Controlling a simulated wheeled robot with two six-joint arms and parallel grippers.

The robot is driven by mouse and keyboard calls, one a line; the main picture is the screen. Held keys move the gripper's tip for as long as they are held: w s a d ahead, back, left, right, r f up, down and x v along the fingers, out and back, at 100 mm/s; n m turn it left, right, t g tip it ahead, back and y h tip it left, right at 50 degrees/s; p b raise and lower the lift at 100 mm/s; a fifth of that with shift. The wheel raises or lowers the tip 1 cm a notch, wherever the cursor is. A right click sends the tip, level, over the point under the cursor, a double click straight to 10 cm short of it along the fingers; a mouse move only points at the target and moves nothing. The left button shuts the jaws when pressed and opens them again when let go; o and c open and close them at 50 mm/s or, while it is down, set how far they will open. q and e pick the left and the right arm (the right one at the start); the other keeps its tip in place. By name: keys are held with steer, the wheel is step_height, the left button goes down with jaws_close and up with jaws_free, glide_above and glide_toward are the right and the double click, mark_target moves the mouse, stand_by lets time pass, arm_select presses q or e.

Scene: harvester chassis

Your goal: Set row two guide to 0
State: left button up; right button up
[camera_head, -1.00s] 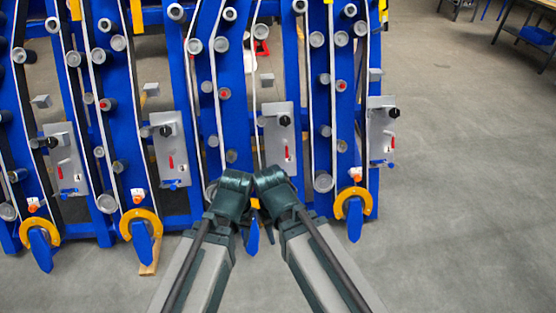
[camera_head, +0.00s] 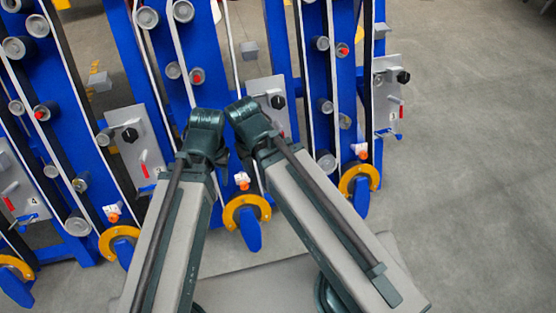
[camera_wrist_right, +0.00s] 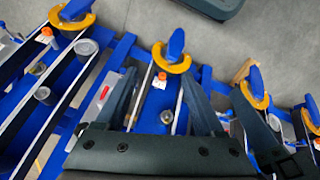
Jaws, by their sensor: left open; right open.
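A blue row machine has grey guide panels with black knobs and red levers. The far-left panel (camera_head: 15,190) bears a "4". To its right follow a second panel (camera_head: 132,138), a third panel (camera_head: 268,92), partly covered by my right arm, and a fourth panel (camera_head: 388,92). I cannot read a "2" or any guide setting. My left gripper (camera_head: 218,158) is open in front of the machine, its fingertips mostly hidden. My right gripper (camera_wrist_right: 163,88) is open in the right wrist view, its fingers above a blue row beam and nothing visibly held.
Yellow rings with blue tips, such as one ring (camera_head: 247,214), stick out low along the machine's front. Orange knobs (camera_head: 242,178) sit above them. Rollers and belts fill the rows. The grey floor (camera_head: 480,180) at the right is clear.

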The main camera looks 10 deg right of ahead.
steer(key=w+d+f+m+t+b, duration=0.1)
steer(key=w+d+f+b, duration=0.3)
steer(key=f+b, duration=0.5)
steer(key=w+d+f+m+t+b, duration=0.1)
steer(key=w+d+f+t+b, duration=0.1)
steer(key=w+d+f+b, duration=0.2)
steer(key=w+d+f+m+t+y+b, duration=0.1)
steer(key=w+d+f+b, duration=0.4)
steer(key=f+b, duration=0.9)
steer(key=w, duration=0.3)
steer(key=shift+w+f+t, duration=0.15)
steer(key=shift+w+t, duration=0.15)
steer(key=shift+w, duration=0.05)
steer(key=shift+d+f, duration=0.1)
steer(key=b+x, duration=1.3)
steer(key=shift+w+f, duration=0.1)
steer(key=shift+f, duration=0.25)
steer(key=shift+r, duration=0.1)
jaws_close()
